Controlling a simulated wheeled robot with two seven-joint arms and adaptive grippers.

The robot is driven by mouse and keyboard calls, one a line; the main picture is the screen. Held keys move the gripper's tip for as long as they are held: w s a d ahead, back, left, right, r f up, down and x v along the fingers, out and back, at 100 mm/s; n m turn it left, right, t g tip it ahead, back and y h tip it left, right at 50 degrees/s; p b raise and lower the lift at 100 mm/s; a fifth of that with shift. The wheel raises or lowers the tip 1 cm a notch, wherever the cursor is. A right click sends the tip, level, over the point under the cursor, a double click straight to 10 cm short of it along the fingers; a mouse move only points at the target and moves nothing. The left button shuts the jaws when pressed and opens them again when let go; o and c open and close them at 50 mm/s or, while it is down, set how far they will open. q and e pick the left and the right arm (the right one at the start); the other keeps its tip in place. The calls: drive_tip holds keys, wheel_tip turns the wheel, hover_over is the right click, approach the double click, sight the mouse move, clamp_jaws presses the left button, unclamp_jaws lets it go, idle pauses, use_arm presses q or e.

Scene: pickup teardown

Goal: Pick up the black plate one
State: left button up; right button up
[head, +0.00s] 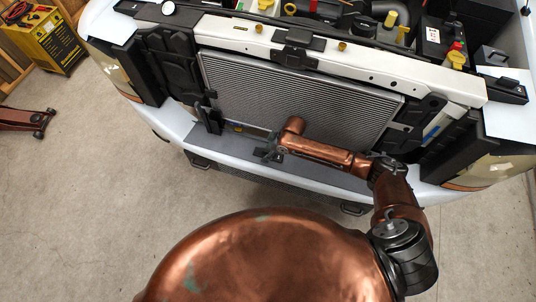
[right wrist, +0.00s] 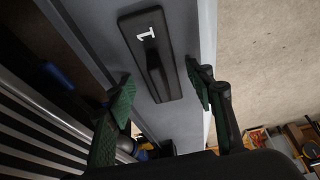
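The black plate one (right wrist: 147,72) shows in the right wrist view. It is a dark rectangular plate with a white "1" at one end and a raised bar along its middle. It lies on a grey surface of the truck front. My right gripper (right wrist: 164,82) is open, its two green-padded fingers apart. The plate's near end shows between and beyond the fingertips, and nothing is held. In the head view my right gripper (head: 268,154) is at the front ledge below the radiator. My left gripper is not in view.
The radiator (head: 300,100) stands just behind the right gripper, under a white crossbar (head: 340,62). The bumper (head: 190,138) runs along the front. A yellow charger (head: 50,38) and a red jack (head: 22,119) are at left. The floor in front is clear.

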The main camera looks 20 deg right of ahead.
drive_tip(key=c, duration=1.1)
drive_tip(key=shift+r, duration=0.15)
